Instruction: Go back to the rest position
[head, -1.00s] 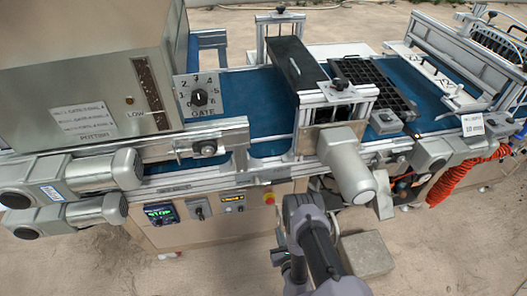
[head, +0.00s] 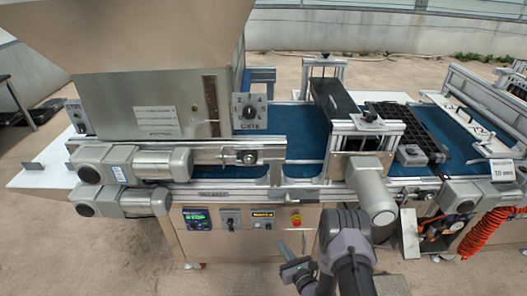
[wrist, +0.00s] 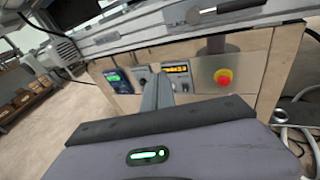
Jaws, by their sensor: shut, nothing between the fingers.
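My gripper (head: 284,246) is shut and empty in front of the seeder's control panel, with open air around it in the head view. The wrist view shows its closed fingers (wrist: 160,82) as one narrow grey bar pointing toward the panel (wrist: 190,78). That panel carries a red emergency stop button (wrist: 223,77), a lit display and dark knobs. The fingers appear apart from the panel, though the exact gap is hard to tell. My dark arm rises at the bottom of the head view.
The tray seeder has a hopper (head: 150,70), a blue belt (head: 300,125) and a black cell tray (head: 425,130). A grey motor (head: 370,190) juts out above my arm. A red coiled hose (head: 490,232) hangs at right. The concrete floor at front left is clear.

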